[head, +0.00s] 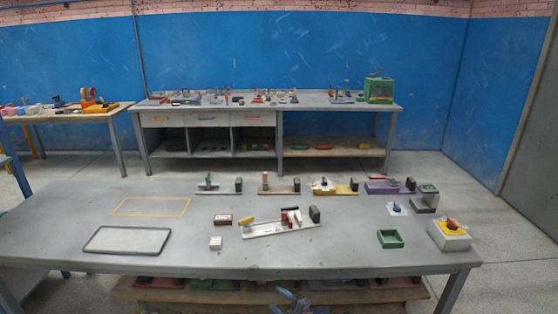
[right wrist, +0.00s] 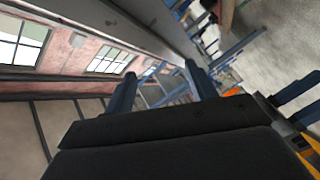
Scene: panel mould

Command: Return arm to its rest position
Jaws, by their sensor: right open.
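My right gripper (head: 291,303) shows only in part at the bottom edge of the head view, low in front of the grey table (head: 330,262). In the right wrist view its two blue fingers (right wrist: 160,80) stand apart with nothing between them. That view is tilted and looks away from the table toward brick walls and windows.
On the table are a white clamp board (head: 270,231), a grey tray (head: 128,240), a green bin (head: 390,239), a grey box with a red-yellow button (head: 449,235), and several coloured fixtures along the back. A workbench (head: 330,106) stands behind.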

